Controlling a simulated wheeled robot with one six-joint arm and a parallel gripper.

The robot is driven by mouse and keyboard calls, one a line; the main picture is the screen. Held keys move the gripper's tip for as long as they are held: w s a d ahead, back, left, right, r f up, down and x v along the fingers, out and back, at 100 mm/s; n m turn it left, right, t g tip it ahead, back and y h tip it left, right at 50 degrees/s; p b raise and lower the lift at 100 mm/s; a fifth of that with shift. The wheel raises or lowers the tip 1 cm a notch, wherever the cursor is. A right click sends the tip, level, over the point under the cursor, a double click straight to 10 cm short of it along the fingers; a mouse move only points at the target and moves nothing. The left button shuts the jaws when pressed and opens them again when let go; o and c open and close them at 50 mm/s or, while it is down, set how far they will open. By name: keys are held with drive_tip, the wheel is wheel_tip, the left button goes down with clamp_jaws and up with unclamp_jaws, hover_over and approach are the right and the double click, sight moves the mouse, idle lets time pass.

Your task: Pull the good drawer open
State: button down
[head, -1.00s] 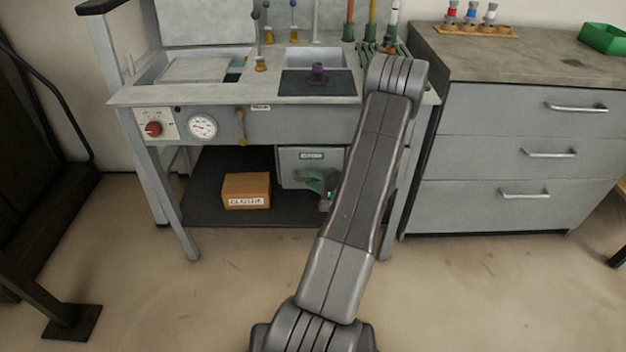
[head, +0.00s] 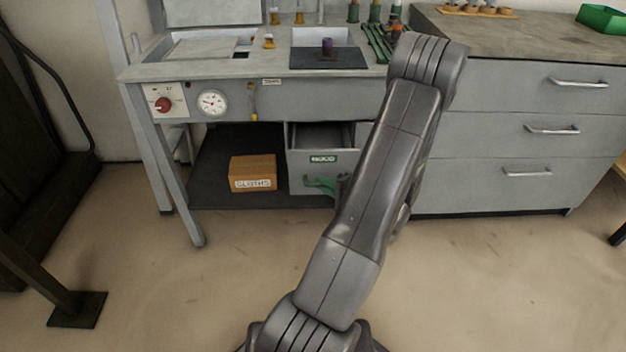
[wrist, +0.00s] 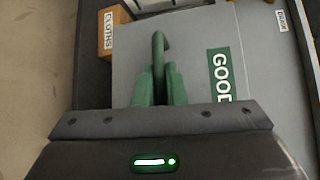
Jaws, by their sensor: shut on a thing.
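The good drawer (head: 305,170) is a grey drawer under the bench, with a green label that reads GOOD in the wrist view (wrist: 218,75). It stands partly open, and its hollow inside shows above the front panel. Its green handle (wrist: 158,48) stands out from the front. My gripper (wrist: 158,88) has its green fingers closed around this handle. In the head view my gripper shows low at the drawer front, and my arm hides its right part. The inside of the drawer looks empty where it shows.
A cardboard box marked CLOTHS (head: 253,172) sits on the dark shelf (head: 215,165) left of the drawer. The bench leg (head: 180,185) stands farther left. A grey cabinet (head: 490,150) with several drawers stands at the right. The floor in front is clear.

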drive_tip(key=s+b, duration=0.3)
drive_tip(key=s, duration=0.8)
drive_tip(key=shift+b, duration=0.3)
drive_tip(key=shift+w, duration=0.1)
drive_tip(key=c, duration=1.5)
unclamp_jaws()
drive_tip(key=shift+d, duration=0.1)
drive_tip(key=p+v, duration=0.3)
drive_tip(key=v, duration=1)
drive_tip(key=shift+s+d, duration=0.2)
drive_tip(key=shift+d, duration=0.1)
